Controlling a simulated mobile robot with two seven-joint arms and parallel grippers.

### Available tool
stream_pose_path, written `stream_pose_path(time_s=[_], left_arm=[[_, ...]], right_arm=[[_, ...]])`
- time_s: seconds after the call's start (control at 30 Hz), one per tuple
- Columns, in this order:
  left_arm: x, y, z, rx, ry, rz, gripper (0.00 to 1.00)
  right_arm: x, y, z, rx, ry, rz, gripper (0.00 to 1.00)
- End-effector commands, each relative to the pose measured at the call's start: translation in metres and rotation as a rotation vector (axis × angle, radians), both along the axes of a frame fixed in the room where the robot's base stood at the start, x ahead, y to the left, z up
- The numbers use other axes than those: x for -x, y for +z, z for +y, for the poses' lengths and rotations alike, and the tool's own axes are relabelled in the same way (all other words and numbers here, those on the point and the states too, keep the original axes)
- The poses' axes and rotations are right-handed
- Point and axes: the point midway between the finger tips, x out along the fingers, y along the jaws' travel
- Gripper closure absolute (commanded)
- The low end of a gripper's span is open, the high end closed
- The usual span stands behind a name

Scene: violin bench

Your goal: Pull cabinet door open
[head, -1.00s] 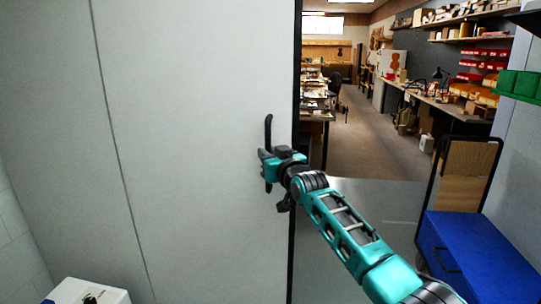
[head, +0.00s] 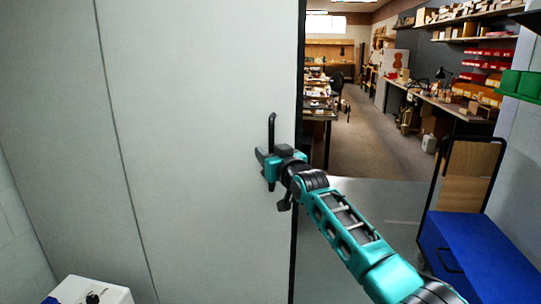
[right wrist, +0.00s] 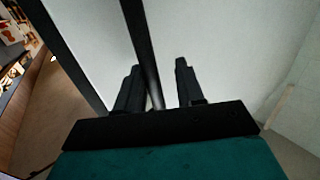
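The cabinet door (head: 200,130) is a tall, pale grey panel filling the left-middle of the head view. It looks flush with the panel to its left along a thin seam. A black vertical bar handle (head: 271,130) stands near its right edge. My right gripper (head: 267,165) is at the lower half of the handle. In the right wrist view, the two black fingers (right wrist: 160,88) are apart, with the handle bar (right wrist: 140,45) passing between them, nearer the left finger. A gap shows beside the right finger. My left gripper is not in view.
A blue cart (head: 475,255) with a black frame stands at the right. Beyond it, a workbench (head: 440,100) and shelves line the right wall. An open floor aisle (head: 375,145) runs back past the cabinet's dark right edge.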

Motion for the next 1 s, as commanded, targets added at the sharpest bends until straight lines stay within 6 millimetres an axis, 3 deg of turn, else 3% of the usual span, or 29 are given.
stream_pose_path(time_s=[0.37, 1.0], left_arm=[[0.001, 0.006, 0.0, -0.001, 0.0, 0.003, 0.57], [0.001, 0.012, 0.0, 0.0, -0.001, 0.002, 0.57]], right_arm=[[0.02, -0.001, -0.01, -0.001, -0.001, 0.002, 0.63], [0.099, -0.001, -0.041, 0.0, 0.0, 0.001, 0.63]])
